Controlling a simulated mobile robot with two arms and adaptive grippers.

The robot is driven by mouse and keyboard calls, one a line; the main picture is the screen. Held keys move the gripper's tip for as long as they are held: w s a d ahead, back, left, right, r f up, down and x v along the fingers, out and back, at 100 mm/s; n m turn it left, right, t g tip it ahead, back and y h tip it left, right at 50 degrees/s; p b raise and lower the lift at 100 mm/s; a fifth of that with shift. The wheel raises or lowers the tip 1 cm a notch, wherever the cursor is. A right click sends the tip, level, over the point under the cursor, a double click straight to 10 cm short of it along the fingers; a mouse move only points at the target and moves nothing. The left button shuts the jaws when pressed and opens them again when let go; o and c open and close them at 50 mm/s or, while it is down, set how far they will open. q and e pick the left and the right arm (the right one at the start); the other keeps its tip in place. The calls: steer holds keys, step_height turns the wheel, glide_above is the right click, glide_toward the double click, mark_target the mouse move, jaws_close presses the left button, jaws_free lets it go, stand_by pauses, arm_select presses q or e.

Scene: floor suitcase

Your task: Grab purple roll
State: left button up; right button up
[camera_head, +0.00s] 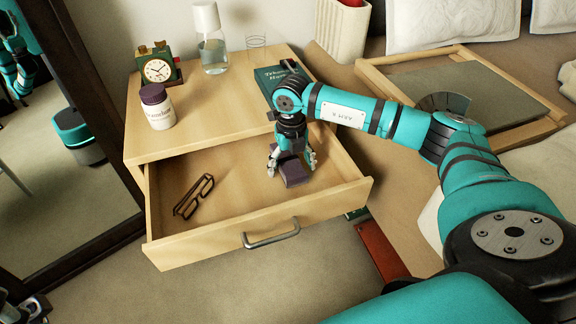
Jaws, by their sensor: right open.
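The purple roll (293,172) lies inside the open drawer (205,243) of the wooden nightstand, toward the right side. My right gripper (292,163) points down into the drawer with its open fingers on either side of the roll. I cannot tell whether the fingers touch it. Part of the roll is hidden by the gripper. A small dark part of what looks like my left gripper (27,308) shows at the lower left corner, too cut off to read its fingers.
Brown glasses (194,196) lie in the drawer's left half. On the nightstand top (215,105) are a clock (158,70), a white bottle with purple cap (157,108), a glass carafe (212,55) and a green book (270,77). A mirror (60,200) stands left, a bed right.

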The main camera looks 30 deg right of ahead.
steer(key=shift+c, duration=0.4)
steer(key=c, duration=1.1)
